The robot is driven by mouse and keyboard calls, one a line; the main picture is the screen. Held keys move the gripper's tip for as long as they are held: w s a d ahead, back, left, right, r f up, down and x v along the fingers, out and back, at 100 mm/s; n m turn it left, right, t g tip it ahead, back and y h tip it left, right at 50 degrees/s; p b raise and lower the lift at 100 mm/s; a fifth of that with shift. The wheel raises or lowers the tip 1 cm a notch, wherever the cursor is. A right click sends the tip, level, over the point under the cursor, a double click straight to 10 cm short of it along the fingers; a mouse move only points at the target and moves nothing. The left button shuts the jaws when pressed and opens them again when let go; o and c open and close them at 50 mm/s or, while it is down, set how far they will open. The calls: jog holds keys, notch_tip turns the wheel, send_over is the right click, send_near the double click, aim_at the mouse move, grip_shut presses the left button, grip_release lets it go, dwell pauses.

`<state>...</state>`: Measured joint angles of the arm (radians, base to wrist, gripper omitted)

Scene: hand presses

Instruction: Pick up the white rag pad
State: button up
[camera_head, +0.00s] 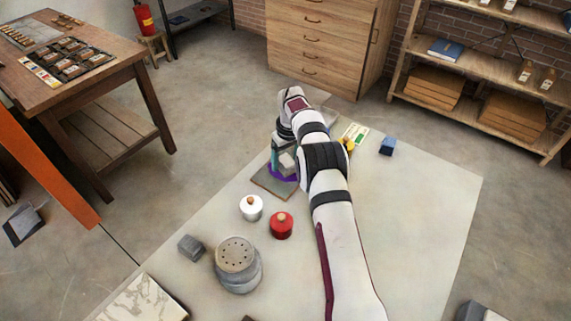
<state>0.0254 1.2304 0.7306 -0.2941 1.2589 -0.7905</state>
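A small whitish block (288,163), possibly the white rag pad, shows low beside my arm, above a grey flat plate (268,183) on the pale table mat. Purple and teal parts are around it. My arm reaches away from the camera and bends down there. My gripper (283,158) seems to be at this spot, just left of my forearm. Its fingers are small and partly covered, so I cannot tell whether they are open or touch the whitish block.
A white pot (250,209) and a red pot (281,227) stand nearer, with a perforated grey cylinder (237,258) and a grey block (190,248). Right of my arm are a yellow-green card (356,131) and a blue block (387,146). The mat's right side is clear.

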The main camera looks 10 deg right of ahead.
aim_at(288, 160)
grip_shut()
jog(key=shift+r, duration=0.1)
jog(key=shift+r, duration=0.4)
jog(key=r, duration=0.2)
jog(key=d+r, duration=0.1)
jog(key=shift+s+r, duration=0.2)
jog(key=shift+r, duration=0.2)
jog(key=s+d+r, duration=0.5)
jog(key=d+r, duration=0.1)
jog(key=d, duration=0.3)
jog(key=shift+s, duration=0.35)
jog(key=shift+r, duration=0.1)
